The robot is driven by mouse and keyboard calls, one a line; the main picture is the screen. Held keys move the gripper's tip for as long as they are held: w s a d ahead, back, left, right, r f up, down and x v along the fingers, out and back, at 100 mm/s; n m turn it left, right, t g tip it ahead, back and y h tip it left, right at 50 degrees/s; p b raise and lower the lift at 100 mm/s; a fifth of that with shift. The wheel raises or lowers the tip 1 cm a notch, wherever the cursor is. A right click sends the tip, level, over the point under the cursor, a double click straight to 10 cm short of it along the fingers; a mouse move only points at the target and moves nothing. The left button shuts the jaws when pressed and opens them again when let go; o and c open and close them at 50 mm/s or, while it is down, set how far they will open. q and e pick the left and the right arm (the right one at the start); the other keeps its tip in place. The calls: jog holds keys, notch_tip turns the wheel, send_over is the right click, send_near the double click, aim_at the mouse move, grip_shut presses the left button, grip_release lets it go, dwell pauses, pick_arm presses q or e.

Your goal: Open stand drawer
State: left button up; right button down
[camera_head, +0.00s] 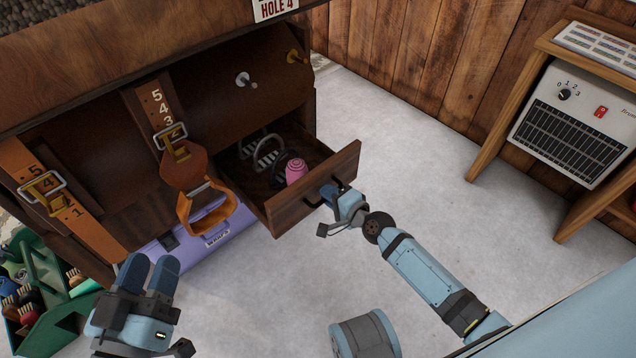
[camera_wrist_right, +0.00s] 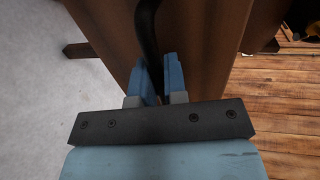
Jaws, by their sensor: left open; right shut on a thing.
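The stand drawer (camera_head: 300,214) is pulled out from the brown wooden stand (camera_head: 215,110). Inside it lie a pink roll (camera_head: 295,171) and metal ring-shaped pieces (camera_head: 268,152). My right gripper (camera_head: 336,197) is at the drawer front, shut on the dark drawer handle (camera_head: 339,182). In the right wrist view the handle (camera_wrist_right: 147,35) runs down between the fingers of my right gripper (camera_wrist_right: 158,80). My left gripper (camera_head: 150,275) is open and empty at the lower left, in front of the stand and apart from it.
Leather straps with buckles (camera_head: 170,135) and an orange stirrup (camera_head: 207,204) hang at the stand's front. A lilac box (camera_head: 196,245) stands below, and a green caddy (camera_head: 50,290) at left. A wooden table with a heater (camera_head: 575,115) is at right. Floor between is clear.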

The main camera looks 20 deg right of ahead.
pick_arm(q)
jog(key=shift+r, duration=0.2)
pick_arm(e)
jog(key=shift+f+v, duration=0.15)
jog(key=shift+v, duration=0.65)
jog(key=shift+f+v, duration=0.2)
jog(key=shift+v, duration=0.6)
jog(key=shift+s, duration=0.1)
pick_arm(q)
jog(key=shift+w+r, duration=0.1)
jog(key=shift+r, duration=0.05)
pick_arm(e)
jog(key=c, duration=1.2)
grip_release()
jog(key=shift+s+d, duration=0.1)
pick_arm(q)
notch_tip(320, 180, up, 3)
jog(key=shift+a+f+t+p, duration=0.15)
jog(key=shift+t+p, duration=0.55)
jog(key=shift+p, duration=0.35)
pick_arm(e)
jog(key=v, duration=1.3)
jog(key=shift+s+r, duration=0.1)
jog(key=shift+s, duration=0.15)
pick_arm(q)
jog(key=shift+s, duration=0.25)
